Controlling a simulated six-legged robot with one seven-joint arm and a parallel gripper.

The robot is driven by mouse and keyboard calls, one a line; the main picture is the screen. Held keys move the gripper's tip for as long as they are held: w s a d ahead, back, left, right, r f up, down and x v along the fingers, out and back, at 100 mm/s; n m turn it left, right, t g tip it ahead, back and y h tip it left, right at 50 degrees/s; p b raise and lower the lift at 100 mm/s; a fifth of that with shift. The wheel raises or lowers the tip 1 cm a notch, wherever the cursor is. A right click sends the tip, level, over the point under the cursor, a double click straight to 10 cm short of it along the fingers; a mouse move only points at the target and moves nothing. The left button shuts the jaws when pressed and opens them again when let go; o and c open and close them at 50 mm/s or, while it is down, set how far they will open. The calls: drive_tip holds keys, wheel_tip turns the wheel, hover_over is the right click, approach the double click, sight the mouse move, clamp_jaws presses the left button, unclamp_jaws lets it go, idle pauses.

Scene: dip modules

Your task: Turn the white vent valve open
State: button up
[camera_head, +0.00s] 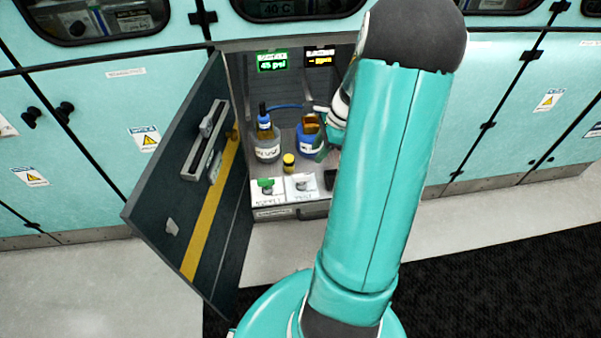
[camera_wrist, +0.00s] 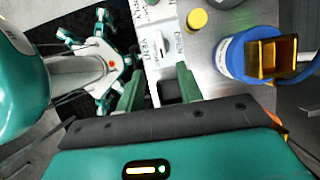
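The white vent valve (camera_head: 301,185) sits on a white labelled plate at the front of the open cabinet's floor, right of a green valve (camera_head: 266,186). In the wrist view, the white vent valve (camera_wrist: 161,44) is small and pale against its plate, so its exact handle angle is hard to read. My gripper (camera_wrist: 158,84) shows two green fingers set apart with nothing between them. The valve lies beyond the fingertips, roughly in line with the gap, and looks apart from them. In the head view my arm hides most of the gripper.
The dark cabinet door (camera_head: 190,185) stands open at left. A blue-capped bottle (camera_head: 267,147), a yellow-capped vial (camera_head: 289,162) and a blue container (camera_wrist: 233,58) stand behind the valves. The container is close to the right finger. A green display (camera_head: 272,61) reads 45 psi.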

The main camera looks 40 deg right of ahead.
sight(302, 175)
drive_tip(key=x, duration=1.1)
drive_tip(key=shift+w+f, duration=0.1)
drive_tip(key=shift+f, duration=0.25)
clamp_jaws()
